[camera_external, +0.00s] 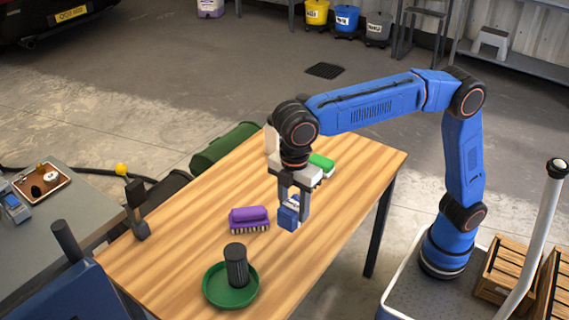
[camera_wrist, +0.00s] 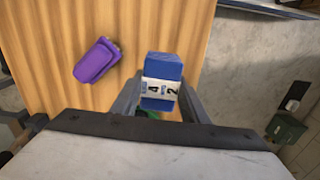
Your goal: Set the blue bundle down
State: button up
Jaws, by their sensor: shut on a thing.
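The blue bundle (camera_external: 289,212) is a small blue block with a white printed band. My gripper (camera_external: 293,215) is shut on it, pointing down over the right part of the wooden table (camera_external: 180,265). In the wrist view the bundle (camera_wrist: 163,68) sits between the two fingers, and its band shows the digits 4 and 2. I cannot tell whether the bundle touches the table top or hangs just above it.
A purple brush (camera_external: 249,219) lies left of the bundle. A green dish (camera_external: 231,286) with a dark ribbed cylinder (camera_external: 236,264) stands at the front. A green-topped object (camera_external: 321,163) is behind my gripper. A dark clamp-like post (camera_external: 137,209) stands at the left edge. Bare wood lies between.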

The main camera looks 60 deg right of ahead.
jog(key=s+a, duration=0.1)
jog(key=a, duration=0.4)
jog(key=shift+n, duration=0.3)
jog(key=shift+s+f, duration=0.1)
jog(key=shift+f, duration=4.95)
jog(key=shift+f, duration=0.1)
jog(key=o, duration=1.1)
jog(key=shift+o, duration=0.2)
notch_tip(320, 180, up, 12)
